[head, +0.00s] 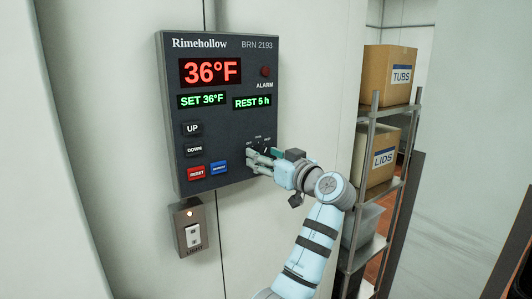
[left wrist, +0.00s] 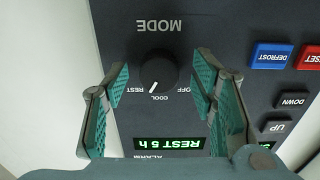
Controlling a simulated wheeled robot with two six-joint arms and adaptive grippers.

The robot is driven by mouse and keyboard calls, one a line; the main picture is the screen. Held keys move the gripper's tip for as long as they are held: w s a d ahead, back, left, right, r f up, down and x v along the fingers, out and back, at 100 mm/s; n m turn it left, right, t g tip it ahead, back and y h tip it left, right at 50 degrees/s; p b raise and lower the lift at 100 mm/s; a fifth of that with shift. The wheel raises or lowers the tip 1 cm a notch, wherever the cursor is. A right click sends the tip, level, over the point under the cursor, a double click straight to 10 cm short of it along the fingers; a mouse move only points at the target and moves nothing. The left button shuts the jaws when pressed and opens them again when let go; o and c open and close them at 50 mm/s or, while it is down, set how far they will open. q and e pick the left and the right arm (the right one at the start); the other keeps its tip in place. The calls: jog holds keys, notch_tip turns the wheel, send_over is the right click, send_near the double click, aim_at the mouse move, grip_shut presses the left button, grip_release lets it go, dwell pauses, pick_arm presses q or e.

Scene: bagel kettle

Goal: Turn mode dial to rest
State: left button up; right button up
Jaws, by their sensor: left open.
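The mode dial (left wrist: 158,74) is a round black knob under the word MODE, upside down in the left wrist view. Its white line points toward the gap between the COOL and REST labels. My left gripper (left wrist: 162,82) is open, with a green-padded finger on each side of the dial and visible gaps between pads and knob. In the head view, my left gripper (head: 257,161) is at the lower right of the dark control panel (head: 220,120) and hides most of the dial. My right gripper is not in view.
The panel's displays (head: 211,72) read 36°F, SET 36°F and REST 5 h. UP, DOWN, red RESET and blue DEFROST buttons (head: 219,168) are left of the dial. A light switch (head: 193,235) is below. A shelf rack (head: 372,125) with boxes stands at right.

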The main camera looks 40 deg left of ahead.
pick_arm(q)
jog(key=shift+d, duration=0.15)
jog(key=c, duration=1.1)
jog(key=m, duration=0.3)
jog(key=shift+c, duration=0.2)
jog(key=o, duration=1.1)
jog(key=shift+o, duration=0.2)
jog(key=v, duration=1.2)
